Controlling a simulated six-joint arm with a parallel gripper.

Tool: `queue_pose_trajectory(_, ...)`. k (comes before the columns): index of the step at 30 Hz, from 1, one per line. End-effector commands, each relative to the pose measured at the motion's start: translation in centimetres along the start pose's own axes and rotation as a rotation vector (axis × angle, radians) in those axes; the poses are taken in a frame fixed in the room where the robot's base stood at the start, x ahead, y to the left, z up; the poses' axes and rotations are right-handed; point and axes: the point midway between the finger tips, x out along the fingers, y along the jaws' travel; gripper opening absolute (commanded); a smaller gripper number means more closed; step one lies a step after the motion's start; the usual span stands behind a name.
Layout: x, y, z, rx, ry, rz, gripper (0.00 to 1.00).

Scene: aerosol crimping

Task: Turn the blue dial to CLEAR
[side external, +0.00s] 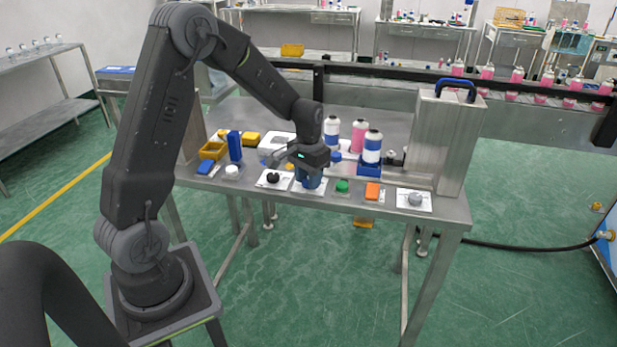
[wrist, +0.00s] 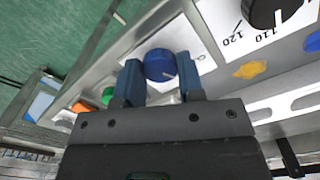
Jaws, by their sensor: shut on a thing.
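The blue dial (wrist: 160,64) is a round knob on a white label plate (wrist: 193,38) in the wrist view. My gripper (wrist: 160,78) has its two blue fingers on either side of the dial and is shut on it. A white pointer line shows on the dial's near edge. Most of the lettering on the plate is hidden or too small to read, so I cannot tell which mark the dial points to. In the side external view my gripper (side external: 309,178) is down at the front edge of the bench and hides the dial.
A black dial (side external: 273,178) on a white plate lies to the left. A green button (side external: 342,186), an orange block (side external: 372,191) and a grey knob (side external: 415,199) lie to the right. White-and-blue cans (side external: 372,147) stand behind. A metal housing (side external: 440,140) stands at the bench's right end.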

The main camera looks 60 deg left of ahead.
Motion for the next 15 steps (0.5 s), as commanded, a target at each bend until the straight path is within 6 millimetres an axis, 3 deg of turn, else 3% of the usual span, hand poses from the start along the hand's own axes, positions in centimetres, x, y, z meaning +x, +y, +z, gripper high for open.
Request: queue_pose_trajectory(15, -0.09, 0.0, -0.06, -0.343, 0.002, 0.0, 0.12)
